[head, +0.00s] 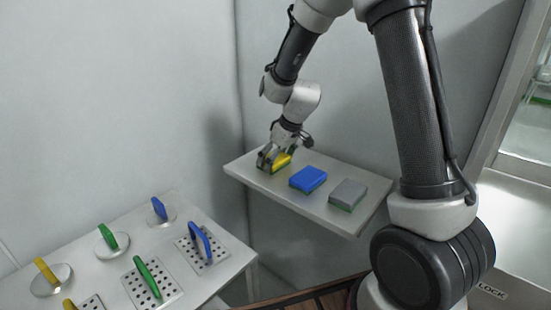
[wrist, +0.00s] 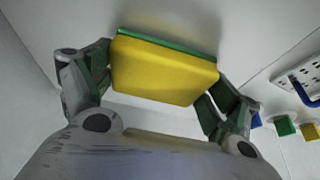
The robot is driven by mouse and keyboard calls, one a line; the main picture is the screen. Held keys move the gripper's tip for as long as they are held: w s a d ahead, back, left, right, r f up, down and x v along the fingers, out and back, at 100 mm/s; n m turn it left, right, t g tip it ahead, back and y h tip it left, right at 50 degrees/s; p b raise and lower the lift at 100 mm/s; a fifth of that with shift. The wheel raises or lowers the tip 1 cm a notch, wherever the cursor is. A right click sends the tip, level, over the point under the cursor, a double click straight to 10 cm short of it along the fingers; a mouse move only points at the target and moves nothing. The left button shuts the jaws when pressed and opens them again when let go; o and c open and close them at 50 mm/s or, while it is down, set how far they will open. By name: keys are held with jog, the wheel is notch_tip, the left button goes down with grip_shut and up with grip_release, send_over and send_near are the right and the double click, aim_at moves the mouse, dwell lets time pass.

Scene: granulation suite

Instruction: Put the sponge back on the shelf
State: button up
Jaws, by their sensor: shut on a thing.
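A yellow sponge with a green layer (head: 283,160) is at the left end of the white shelf (head: 332,218). My gripper (head: 271,160) is shut on this yellow sponge. In the wrist view the sponge (wrist: 163,72) sits between the two fingers, with its green side against or close to the white surface; I cannot tell whether it touches. A blue sponge (head: 308,179) and a grey sponge with a green base (head: 348,194) lie in a row to its right on the shelf.
A white table (head: 205,285) at the lower left carries round discs and perforated plates with yellow, green and blue handles. A wall (head: 120,90) stands behind the table and shelf. The shelf's front strip is bare.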

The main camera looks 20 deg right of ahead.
jog(key=o, duration=0.9)
jog(key=shift+c, duration=0.2)
jog(key=v, duration=1.1)
jog(key=s+d+r+m, duration=0.2)
jog(key=s+d+r, duration=0.1)
jog(key=s, duration=0.6)
jog(key=s+d+r+m+h, duration=0.1)
jog(key=s+d+r+m, duration=0.1)
jog(key=s+d, duration=0.3)
jog(key=s+d+r+m+h, duration=0.1)
jog(key=s+d+r+m, duration=0.1)
jog(key=s, duration=1.2)
jog(key=shift+d+r+m+t, duration=0.35)
jog(key=shift+d+r, duration=0.5)
jog(key=shift+d, duration=0.3)
jog(key=shift+s, duration=0.1)
